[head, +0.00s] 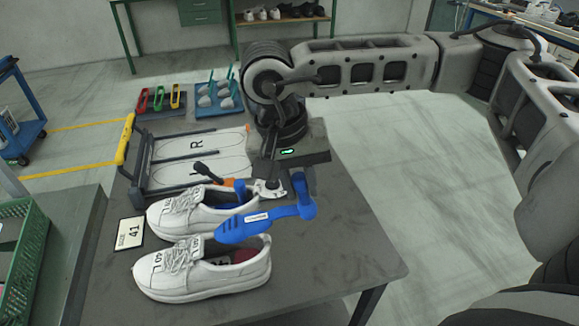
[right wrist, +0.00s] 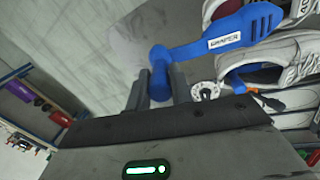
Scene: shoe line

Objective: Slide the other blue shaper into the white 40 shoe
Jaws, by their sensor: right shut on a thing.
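Two white laced shoes lie side by side on the dark table: the nearer shoe (head: 205,280) and the farther shoe (head: 180,215). Their tongue marks are small and hard to read. My right gripper (head: 297,181) is shut on the knob end of a blue shaper (head: 243,227). The shaper points left, with its broad end above the nearer shoe's opening; contact cannot be told. In the right wrist view the fingers (right wrist: 160,88) close around the knob, and the shaper (right wrist: 220,38) reaches right. Another blue shaper (right wrist: 245,65) sits in the farther shoe. My left gripper is not in view.
A card reading 41 (head: 130,232) lies left of the shoes. Behind them is a board marked R (head: 190,150) with a yellow handle. Coloured tools (head: 160,98) and a blue tray (head: 217,100) stand farther back. A green crate (head: 22,255) is at left. The table's front right is clear.

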